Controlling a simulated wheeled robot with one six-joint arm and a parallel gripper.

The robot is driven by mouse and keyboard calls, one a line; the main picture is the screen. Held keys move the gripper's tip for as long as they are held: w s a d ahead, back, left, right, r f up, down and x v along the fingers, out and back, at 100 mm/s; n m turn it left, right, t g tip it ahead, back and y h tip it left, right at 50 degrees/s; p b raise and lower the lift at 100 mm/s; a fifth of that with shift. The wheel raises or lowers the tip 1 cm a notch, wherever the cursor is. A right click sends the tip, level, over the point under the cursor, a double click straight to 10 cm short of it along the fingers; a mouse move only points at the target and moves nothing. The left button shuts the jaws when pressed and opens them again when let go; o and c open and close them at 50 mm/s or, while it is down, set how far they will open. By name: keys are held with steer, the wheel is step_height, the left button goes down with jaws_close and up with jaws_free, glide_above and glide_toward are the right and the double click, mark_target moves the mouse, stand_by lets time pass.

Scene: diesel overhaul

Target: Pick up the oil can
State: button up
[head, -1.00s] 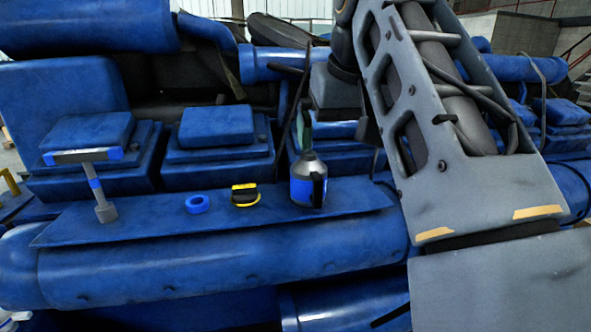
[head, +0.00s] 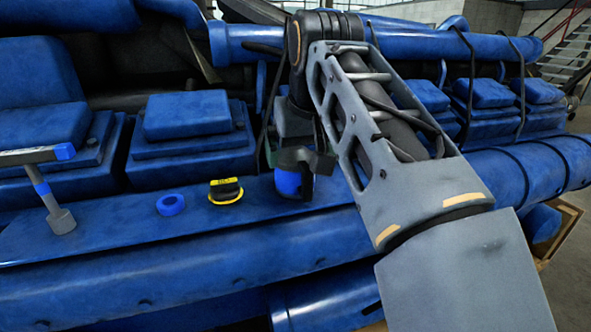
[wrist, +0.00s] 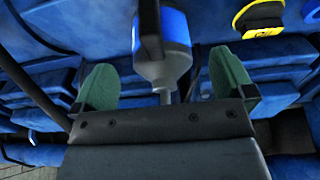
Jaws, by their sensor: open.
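The oil can (head: 287,184) stands on the blue ledge (head: 110,236), its blue lower body showing in the head view below my gripper (head: 300,158). Its upper part is hidden there behind my gripper. In the wrist view the oil can (wrist: 173,62) has a blue band, a grey funnel-shaped top, a thin spout and a dark handle. My gripper (wrist: 165,88) is open, with one green finger pad on either side of the can's top and spout. Gaps show between the can and both pads.
A yellow-and-black cap (head: 225,190) and a blue ring (head: 170,205) lie on the ledge left of the can. A T-shaped tool (head: 50,195) stands further left. Blue engine covers (head: 185,115) rise behind the ledge, and a long blue pipe (head: 400,44) runs above.

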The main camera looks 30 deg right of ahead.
mark_target(302, 161)
steer(key=x, duration=0.5)
steer(key=shift+s+d, duration=0.1)
steer(key=shift+s, duration=0.1)
steer(key=shift+r, duration=0.1)
steer(key=c, duration=1.1)
